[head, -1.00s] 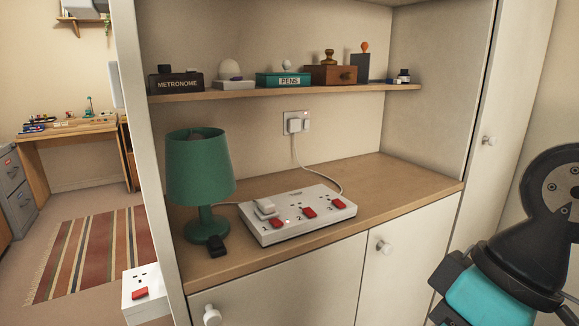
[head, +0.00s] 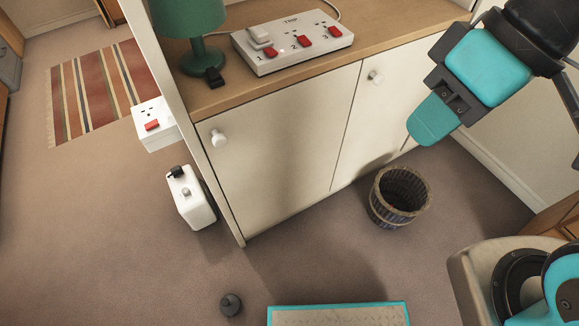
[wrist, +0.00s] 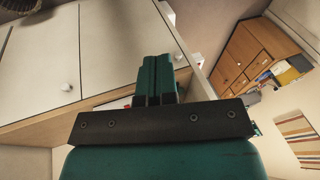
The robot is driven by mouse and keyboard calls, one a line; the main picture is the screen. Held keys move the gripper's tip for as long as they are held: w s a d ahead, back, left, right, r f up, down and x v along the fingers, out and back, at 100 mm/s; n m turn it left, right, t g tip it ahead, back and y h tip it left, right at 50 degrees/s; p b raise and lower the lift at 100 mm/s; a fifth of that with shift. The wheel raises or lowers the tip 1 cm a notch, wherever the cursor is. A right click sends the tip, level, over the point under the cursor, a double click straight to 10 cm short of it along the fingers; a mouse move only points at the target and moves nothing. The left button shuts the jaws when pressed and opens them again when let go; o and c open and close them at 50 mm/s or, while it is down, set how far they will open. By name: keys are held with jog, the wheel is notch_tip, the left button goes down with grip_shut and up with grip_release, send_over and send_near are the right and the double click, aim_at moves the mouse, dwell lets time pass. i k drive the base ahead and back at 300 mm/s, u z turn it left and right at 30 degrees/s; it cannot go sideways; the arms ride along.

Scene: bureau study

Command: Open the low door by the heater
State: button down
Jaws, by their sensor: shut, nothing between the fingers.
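Two low cream doors close the cupboard under the wooden counter. The left door (head: 275,145) has a white round knob (head: 219,138); the right door (head: 350,115) has its own knob (head: 375,77). Both look shut. A small white box with a dark top fitting (head: 190,198) stands on the floor beside the left door; I cannot tell surely whether it is the heater. My gripper (head: 427,128) is shut and empty, in front of the right door, apart from both knobs. The wrist view, upside down, shows the fingers (wrist: 155,80) together and both knobs (wrist: 65,87) (wrist: 178,57).
A wicker basket (head: 399,196) stands on the floor before the right door. A dark weight-like object (head: 230,304) lies on the carpet. A white socket box (head: 155,125) is left of the cupboard. A power strip (head: 293,43) and green lamp (head: 190,18) stand on the counter.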

aim_at(270, 156)
jog(key=u, duration=1.15)
jog(key=k, duration=0.65)
jog(key=u, duration=0.35)
